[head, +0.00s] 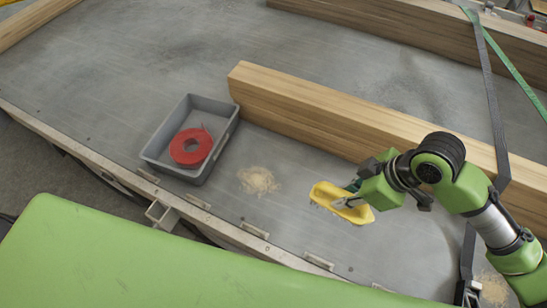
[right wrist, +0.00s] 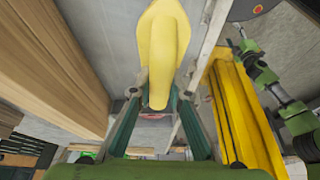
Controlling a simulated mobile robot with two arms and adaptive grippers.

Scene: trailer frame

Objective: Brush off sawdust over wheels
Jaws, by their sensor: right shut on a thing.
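A yellow brush (head: 340,203) hangs just above or on the grey trailer bed (head: 330,45), its bristles partly hidden; I cannot tell whether they touch. My right gripper (head: 354,191) is shut on the brush, which also shows in the right wrist view (right wrist: 165,45) between the fingers (right wrist: 160,97). A pale sawdust pile (head: 258,180) lies on the bed left of the brush, near the side edge. A second sawdust patch (head: 495,288) lies at the lower right, partly hidden by my right arm. The wheels do not show clearly.
A grey bin (head: 168,130) with a red rolled strap (head: 191,147) stands left of the first pile. A long wooden beam (head: 310,113) lies behind the brush. A dark strap (head: 490,90) crosses the beams at right. Bare bed lies between pile and brush.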

